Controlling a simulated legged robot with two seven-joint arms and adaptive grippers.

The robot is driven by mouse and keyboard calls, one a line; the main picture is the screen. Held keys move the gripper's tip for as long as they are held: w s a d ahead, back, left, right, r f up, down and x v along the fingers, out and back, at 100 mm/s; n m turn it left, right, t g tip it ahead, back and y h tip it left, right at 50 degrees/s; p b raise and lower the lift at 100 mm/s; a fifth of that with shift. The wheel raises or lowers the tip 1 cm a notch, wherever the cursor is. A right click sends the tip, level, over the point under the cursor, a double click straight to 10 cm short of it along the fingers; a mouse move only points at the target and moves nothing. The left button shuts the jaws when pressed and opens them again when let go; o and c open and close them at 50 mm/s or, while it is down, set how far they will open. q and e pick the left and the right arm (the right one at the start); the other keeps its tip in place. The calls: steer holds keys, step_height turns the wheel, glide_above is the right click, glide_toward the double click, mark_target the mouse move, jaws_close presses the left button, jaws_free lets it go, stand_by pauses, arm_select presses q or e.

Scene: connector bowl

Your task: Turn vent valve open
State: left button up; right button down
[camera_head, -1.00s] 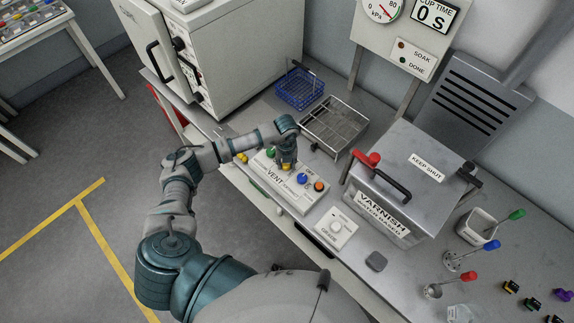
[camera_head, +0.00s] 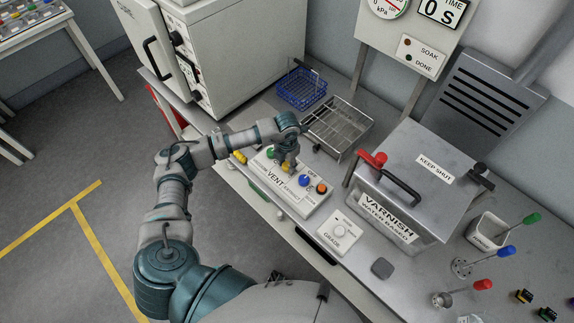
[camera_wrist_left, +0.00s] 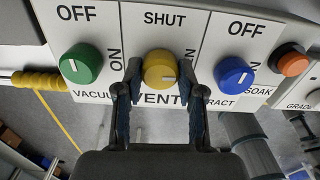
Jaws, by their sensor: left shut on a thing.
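The white control panel (camera_head: 292,191) labelled VENT stands on the bench and carries a green knob, a yellow knob and a blue knob. In the left wrist view the yellow vent valve knob (camera_wrist_left: 160,68) sits in the middle, below the word SHUT, between the green knob (camera_wrist_left: 81,63) and the blue knob (camera_wrist_left: 234,74). My left gripper (camera_wrist_left: 160,84) is shut on the yellow knob, one finger on each side. Its fingers hide part of the lettering beside the knob. My right gripper is not in view.
An orange button (camera_wrist_left: 292,60) is right of the blue knob. A wire basket (camera_head: 338,125) and blue basket (camera_head: 302,88) are behind. The varnish tank (camera_head: 418,170) stands to the right.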

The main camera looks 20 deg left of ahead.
mark_target(287, 163)
arm_select(q)
steer(key=shift+w+r+m, duration=0.15)
steer(key=shift+w+m, duration=0.05)
steer(key=shift+m, duration=0.2)
steer(key=o, duration=0.9)
steer(key=shift+o, duration=1.2)
steer(key=shift+f, duration=0.2)
step_height(287, 163, up, 12)
steer(key=shift+f, duration=0.1)
